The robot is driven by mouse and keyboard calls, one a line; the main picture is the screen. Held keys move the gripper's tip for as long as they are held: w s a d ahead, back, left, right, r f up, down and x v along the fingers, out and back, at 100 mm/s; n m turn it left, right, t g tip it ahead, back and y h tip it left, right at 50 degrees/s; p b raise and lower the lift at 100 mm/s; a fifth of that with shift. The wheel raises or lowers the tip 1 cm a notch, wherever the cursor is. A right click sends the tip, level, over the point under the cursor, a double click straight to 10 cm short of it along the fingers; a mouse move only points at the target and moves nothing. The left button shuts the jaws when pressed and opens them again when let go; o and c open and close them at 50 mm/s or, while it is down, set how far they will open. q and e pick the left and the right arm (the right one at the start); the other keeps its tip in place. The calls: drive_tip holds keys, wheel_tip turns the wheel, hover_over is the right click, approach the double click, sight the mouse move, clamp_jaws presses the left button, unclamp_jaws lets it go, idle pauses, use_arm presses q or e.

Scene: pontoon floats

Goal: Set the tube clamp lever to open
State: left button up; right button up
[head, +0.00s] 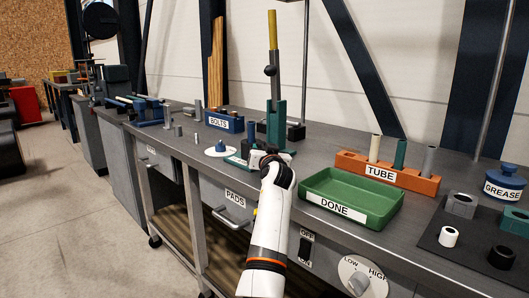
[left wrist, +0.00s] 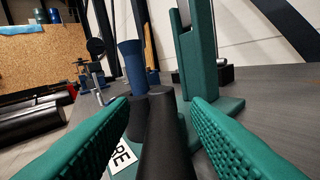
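My left gripper (head: 261,158) is low at the clamp's front. In the left wrist view its green ribbed fingers (left wrist: 162,105) are apart, with a dark tapered post (left wrist: 165,145), perhaps the lever handle, between them. Gaps show on both sides of it. The lever's setting cannot be told; my arm hides part of the base. My right gripper is not in view.
The green DONE tray (head: 350,195) and orange TUBE rack (head: 388,172) stand to the right. The blue BOLTS bin (head: 225,121) is behind left. A white disc (head: 221,151) lies just left of the gripper. A partly hidden label (left wrist: 123,156) lies by the left finger.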

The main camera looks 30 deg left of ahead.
use_arm(q)
drive_tip(key=shift+d, duration=0.1)
drive_tip(key=shift+r, duration=0.15)
wheel_tip(320, 180, up, 10)
drive_tip(key=shift+f+p, duration=0.2)
drive_tip(key=shift+p, duration=0.75)
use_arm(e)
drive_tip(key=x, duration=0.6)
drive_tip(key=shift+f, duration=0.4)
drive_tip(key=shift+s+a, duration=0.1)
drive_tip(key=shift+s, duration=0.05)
